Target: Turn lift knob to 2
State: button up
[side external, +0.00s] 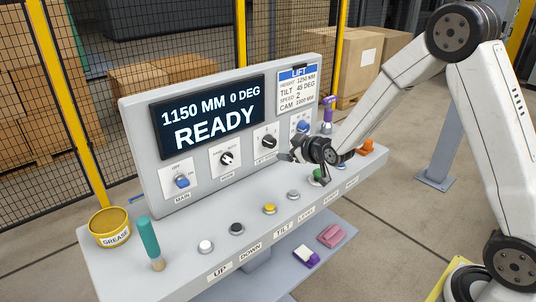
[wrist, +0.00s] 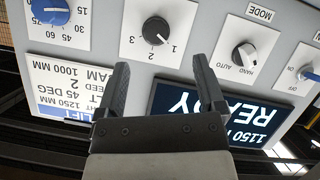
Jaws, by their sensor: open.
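The display (side external: 210,115) reads 1150 MM 0 DEG READY. A card (side external: 298,88) lists speed 2. The mode knob (side external: 227,158) and blue dial (wrist: 48,10) flank the lift knob. Several buttons line the ledge; a grease tin (side external: 110,228) and teal-handled tool (side external: 150,240) stand at left.

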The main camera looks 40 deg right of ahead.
aim_at(273, 143)
jog(key=shift+w+d+r+t, duration=0.1)
jog(key=shift+w+d+t, duration=0.2)
jog(key=shift+w, duration=0.3)
jog(key=shift+w, duration=0.1)
jog(key=shift+x, duration=3.75)
jog(key=shift+a, duration=0.1)
grip_shut()
